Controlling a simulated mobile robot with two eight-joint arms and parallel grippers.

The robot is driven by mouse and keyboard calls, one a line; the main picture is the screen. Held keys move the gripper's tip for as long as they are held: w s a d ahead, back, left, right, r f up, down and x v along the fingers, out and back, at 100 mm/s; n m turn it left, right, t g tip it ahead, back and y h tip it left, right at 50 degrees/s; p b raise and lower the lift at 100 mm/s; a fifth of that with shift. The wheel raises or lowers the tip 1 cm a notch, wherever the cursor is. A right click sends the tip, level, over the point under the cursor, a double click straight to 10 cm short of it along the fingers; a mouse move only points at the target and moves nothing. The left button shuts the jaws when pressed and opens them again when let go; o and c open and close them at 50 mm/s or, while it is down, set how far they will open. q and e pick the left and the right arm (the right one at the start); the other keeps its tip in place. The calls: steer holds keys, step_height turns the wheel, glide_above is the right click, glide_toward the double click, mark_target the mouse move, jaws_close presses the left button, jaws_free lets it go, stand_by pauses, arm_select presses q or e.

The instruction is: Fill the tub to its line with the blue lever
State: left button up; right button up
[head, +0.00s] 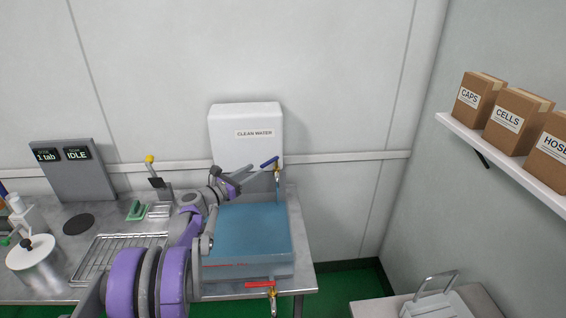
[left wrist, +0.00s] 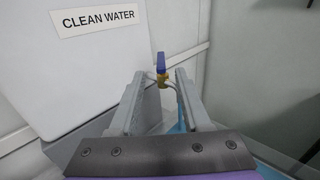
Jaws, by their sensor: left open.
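A thin blue strand, looking like water, runs from the tap down to the tub. The tub (head: 265,270) below holds blue water (head: 245,232); a red line (head: 222,264) shows on its front near the rim. I cannot tell the exact level against it. My left gripper (head: 240,176) is open, just left of the lever. In the left wrist view the blue lever (left wrist: 160,62) and brass tap stand beyond and between the open fingertips (left wrist: 155,80).
A red lever (head: 260,284) on a brass tap sits low at the tub's front. A wire rack (head: 105,255), steel pot (head: 32,260), green brush (head: 137,209) and display panel (head: 75,172) are to the left. A shelf (head: 500,160) with boxes is at right.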

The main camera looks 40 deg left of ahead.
mark_target(278, 157)
arm_select(q)
steer(key=w, duration=0.6)
steer(key=w+d, duration=0.1)
steer(key=w, duration=0.2)
steer(key=shift+w+p, duration=0.3)
steer(key=shift+p, duration=0.05)
jaws_close()
stand_by(0.9)
